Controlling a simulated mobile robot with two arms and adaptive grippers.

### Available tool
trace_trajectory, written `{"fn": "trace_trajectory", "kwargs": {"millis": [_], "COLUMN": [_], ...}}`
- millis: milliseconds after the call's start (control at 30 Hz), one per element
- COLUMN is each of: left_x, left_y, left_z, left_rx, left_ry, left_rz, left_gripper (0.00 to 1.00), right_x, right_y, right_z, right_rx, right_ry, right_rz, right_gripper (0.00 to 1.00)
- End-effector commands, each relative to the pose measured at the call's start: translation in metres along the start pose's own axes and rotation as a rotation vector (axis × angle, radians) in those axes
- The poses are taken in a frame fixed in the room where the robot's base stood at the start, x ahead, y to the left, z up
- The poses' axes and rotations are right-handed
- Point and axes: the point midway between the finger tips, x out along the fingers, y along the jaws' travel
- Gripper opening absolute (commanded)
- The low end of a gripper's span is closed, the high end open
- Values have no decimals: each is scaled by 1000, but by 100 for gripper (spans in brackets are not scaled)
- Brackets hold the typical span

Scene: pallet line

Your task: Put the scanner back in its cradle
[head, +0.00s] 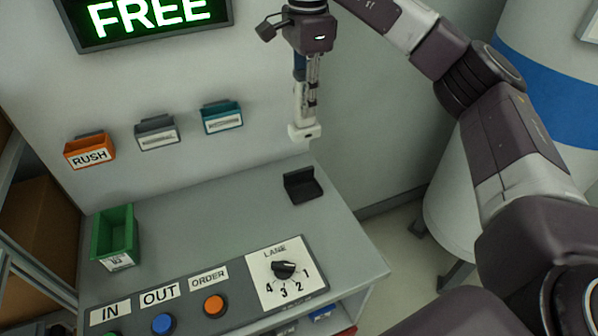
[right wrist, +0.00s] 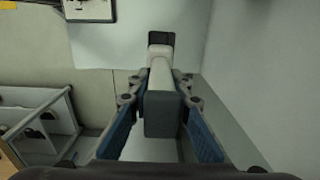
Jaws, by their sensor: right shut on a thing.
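My right gripper (head: 306,85) points down above the back right of the grey bench and is shut on the scanner (head: 304,128). The scanner's pale head hangs below the fingers, in the air above the bench top. In the right wrist view the scanner (right wrist: 161,112) is between the blue finger pads of my right gripper (right wrist: 164,125). The black cradle (head: 302,186) stands empty on the bench top, below the scanner and apart from it. The cradle also shows in the right wrist view (right wrist: 161,38), partly covered by the scanner. My left gripper is not in view.
A green bin (head: 115,238) stands at the bench's left. A panel with buttons and a lane knob (head: 284,269) runs along the front. RUSH (head: 90,151), grey and teal holders hang on the wall under a FREE sign (head: 150,20). A white drum (head: 470,190) stands right. The bench middle is clear.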

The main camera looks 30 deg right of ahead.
Motion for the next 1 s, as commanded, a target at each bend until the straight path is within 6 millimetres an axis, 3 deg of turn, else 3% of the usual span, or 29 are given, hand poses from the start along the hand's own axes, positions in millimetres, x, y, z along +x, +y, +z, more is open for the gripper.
{"fn": "trace_trajectory", "kwargs": {"millis": [100,267,367,500,633,833,1000], "left_x": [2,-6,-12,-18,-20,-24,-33], "left_y": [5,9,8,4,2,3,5], "left_z": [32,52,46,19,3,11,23], "left_rx": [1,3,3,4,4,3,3], "left_ry": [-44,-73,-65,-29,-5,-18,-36], "left_rz": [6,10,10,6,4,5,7], "left_gripper": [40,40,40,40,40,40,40], "right_x": [29,64,90,120,137,152,177], "right_y": [1,2,3,3,2,3,3], "right_z": [0,-1,-1,-1,-1,-1,0], "right_rx": [-1,0,1,2,2,2,1], "right_ry": [-1,2,2,0,0,1,0], "right_rz": [6,7,6,3,0,1,2], "right_gripper": [0,0,0,0,0,0,0]}}
